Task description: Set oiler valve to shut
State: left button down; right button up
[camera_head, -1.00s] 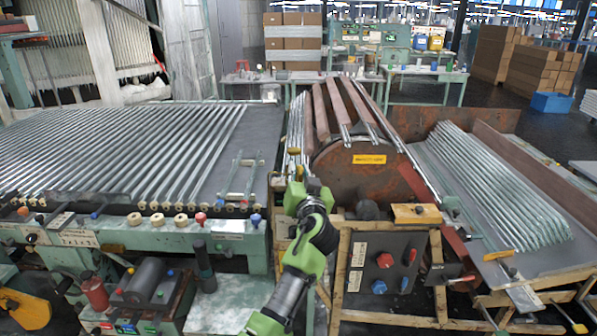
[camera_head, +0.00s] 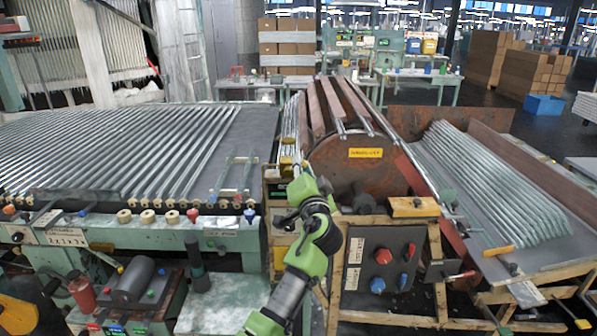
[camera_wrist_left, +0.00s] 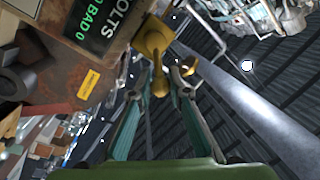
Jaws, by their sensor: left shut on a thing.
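The oiler valve (camera_wrist_left: 154,42) is a yellow brass-coloured body with a short lever (camera_wrist_left: 160,80), seen at the top middle of the left wrist view. My left gripper (camera_wrist_left: 162,85) has its two fingers on either side of the lever and is shut on it. In the head view my left gripper and green wrist (camera_head: 308,192) are beside the left side of the drum machine, by a dark panel. The fingers and their hold on the lever are hidden or too small to make out there. My right gripper is in neither view.
A dark display panel (camera_wrist_left: 97,22) is close to the valve in the wrist view. In the head view, a rusty drum (camera_head: 350,165) stands behind my wrist. A rack of tubes (camera_head: 120,150) is at left and a control box (camera_head: 383,262) with knobs at right.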

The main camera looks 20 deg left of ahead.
pick_arm(q)
jog(key=m, duration=0.1)
jog(key=m+b, duration=0.1)
jog(key=f+m, duration=0.1)
jog(key=m, duration=0.1)
jog(key=shift+w+d+t, duration=0.1)
jog(key=shift+d+t, duration=0.2)
jog(key=shift+t, duration=0.1)
jog(key=shift+d+f+m+h, duration=0.1)
jog(key=shift+f+m+h, duration=0.25)
jog(key=shift+m, duration=0.65)
jog(key=shift+f+m+t+h, duration=0.15)
jog(key=shift+f+m+h, duration=0.1)
jog(key=shift+m, duration=0.6)
jog(key=shift+f+m+t+h, duration=0.1)
jog(key=shift+f+m+t, duration=0.1)
jog(key=shift+m, duration=0.65)
jog(key=c, duration=1.9)
grip_release()
jog(key=shift+w+f, duration=0.1)
jog(key=shift+f+b, duration=0.1)
jog(key=shift+b, duration=0.2)
jog(key=shift+d+f, duration=0.1)
